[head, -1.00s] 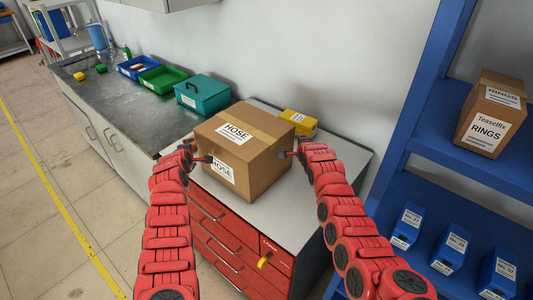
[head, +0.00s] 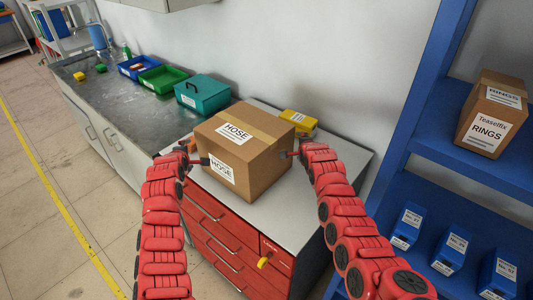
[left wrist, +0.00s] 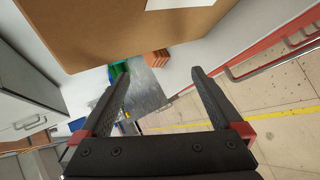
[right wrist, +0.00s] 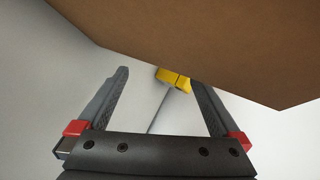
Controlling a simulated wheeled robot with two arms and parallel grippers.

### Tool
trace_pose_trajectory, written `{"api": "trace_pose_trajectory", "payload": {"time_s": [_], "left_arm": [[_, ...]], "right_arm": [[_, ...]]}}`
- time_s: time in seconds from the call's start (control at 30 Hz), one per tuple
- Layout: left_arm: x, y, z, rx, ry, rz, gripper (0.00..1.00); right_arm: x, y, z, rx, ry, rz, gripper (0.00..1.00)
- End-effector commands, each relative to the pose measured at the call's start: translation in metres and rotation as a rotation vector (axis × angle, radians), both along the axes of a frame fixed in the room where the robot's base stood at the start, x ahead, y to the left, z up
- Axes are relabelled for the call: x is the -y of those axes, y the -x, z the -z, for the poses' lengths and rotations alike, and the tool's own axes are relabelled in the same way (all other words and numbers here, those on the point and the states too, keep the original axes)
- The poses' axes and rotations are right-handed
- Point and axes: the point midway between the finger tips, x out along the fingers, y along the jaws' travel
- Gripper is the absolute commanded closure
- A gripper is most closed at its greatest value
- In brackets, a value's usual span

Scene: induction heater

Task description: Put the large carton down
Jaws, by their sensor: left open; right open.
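The large brown carton (head: 243,152) with white HOSE labels sits upright on the pale top of the red drawer cabinet (head: 304,195) in the head view. It also fills the top of the left wrist view (left wrist: 120,30) and of the right wrist view (right wrist: 200,40). My left gripper (head: 204,161) is open beside the carton's left side, with nothing between its fingers. My right gripper (head: 291,154) is open and empty at the carton's right side. I cannot tell whether either fingertip still touches the carton.
A yellow box (head: 299,122) stands behind the carton. A small orange block (left wrist: 157,57) lies near its left side. A teal case (head: 203,93) and a green tray (head: 163,78) stand on the grey bench. A blue shelf (head: 440,150) with a RINGS carton (head: 489,113) rises at right.

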Motion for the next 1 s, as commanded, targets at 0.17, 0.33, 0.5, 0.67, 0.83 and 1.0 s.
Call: {"api": "trace_pose_trajectory", "payload": {"time_s": [0.17, 0.33, 0.5, 0.67, 0.83, 1.0], "left_arm": [[0.001, 0.020, -0.011, -0.001, -0.009, 0.006, 0.00], [0.000, 0.037, -0.026, 0.003, -0.006, 0.004, 0.00], [-0.001, 0.053, -0.037, 0.001, -0.004, 0.003, 0.00], [0.000, 0.064, -0.044, 0.000, -0.003, 0.003, 0.00], [0.001, 0.068, -0.046, -0.003, -0.001, 0.003, 0.00], [0.002, 0.069, -0.046, -0.003, -0.001, 0.003, 0.00]], "right_arm": [[0.000, 0.000, 0.000, 0.000, 0.000, 0.000, 0.00], [0.000, 0.000, 0.000, 0.000, 0.000, 0.000, 0.00], [0.000, 0.000, 0.000, 0.000, 0.000, 0.000, 0.00], [0.000, 0.000, 0.000, 0.000, 0.000, 0.000, 0.00], [0.000, 0.000, 0.000, 0.000, 0.000, 0.000, 0.00], [-0.001, 0.005, -0.002, -0.002, 0.001, -0.001, 0.00]]}}
